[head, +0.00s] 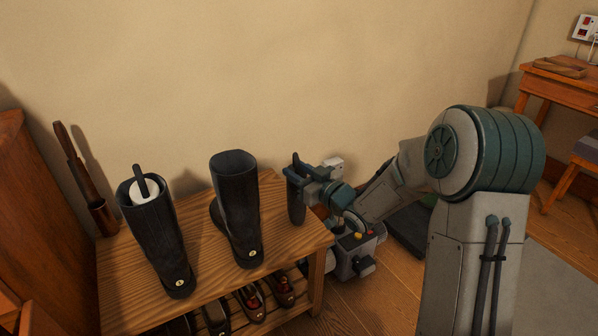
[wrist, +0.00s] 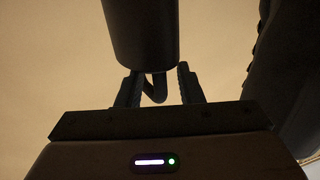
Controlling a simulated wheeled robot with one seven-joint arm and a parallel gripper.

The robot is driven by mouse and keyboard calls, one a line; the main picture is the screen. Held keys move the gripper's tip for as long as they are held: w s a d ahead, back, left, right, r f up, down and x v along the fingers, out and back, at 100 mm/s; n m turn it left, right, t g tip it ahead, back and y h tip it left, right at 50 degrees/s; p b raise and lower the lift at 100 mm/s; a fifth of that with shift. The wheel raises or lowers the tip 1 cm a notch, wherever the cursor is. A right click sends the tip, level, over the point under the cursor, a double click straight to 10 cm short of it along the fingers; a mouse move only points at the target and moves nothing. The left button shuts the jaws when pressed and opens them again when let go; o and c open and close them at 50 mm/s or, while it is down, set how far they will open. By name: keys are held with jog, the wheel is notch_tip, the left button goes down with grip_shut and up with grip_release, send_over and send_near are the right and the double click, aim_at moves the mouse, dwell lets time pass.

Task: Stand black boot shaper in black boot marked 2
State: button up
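The black boot shaper (head: 296,203) is upright at the right end of the wooden bench, hook-shaped handle up. I cannot tell whether its base touches the bench. My gripper (head: 306,180) is at its upper part. In the wrist view, its dark body (wrist: 145,35) fills the top, and its curved handle (wrist: 156,88) lies between my two fingers (wrist: 158,80); whether they press on it is unclear. Two tall black boots stand on the bench: an empty, open-topped one (head: 237,205), nearest the shaper, and another (head: 157,243) farther left. Their small round tags are too small to read.
A white shaper (head: 145,191) with a black handle sits in the left boot. The bench (head: 205,272) has shoes on its lower shelf. A brown wooden item (head: 82,178) stands at the bench's back left. The wall is close behind; a desk (head: 560,84) is far right.

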jog(key=shift+r, duration=0.25)
jog(key=shift+s+d+p, duration=0.2)
jog(key=shift+d+p, duration=0.1)
jog(key=shift+p, duration=0.05)
jog(key=s+d+f+m+g+h+p, duration=0.1)
jog(key=s+d+m+g+h, duration=0.15)
jog(key=s+d+h, duration=0.5)
jog(key=s+d+f+m+g+h+p, duration=0.1)
jog(key=s+d+m+h, duration=0.3)
jog(key=d, duration=0.7)
jog(key=s+r+m+g+h, duration=0.1)
jog(key=s+g, duration=0.7)
jog(key=s, duration=1.2)
jog(key=shift+s+a+r+m, duration=0.25)
jog(key=shift+a+r+m, duration=0.2)
jog(key=shift+m, duration=0.2)
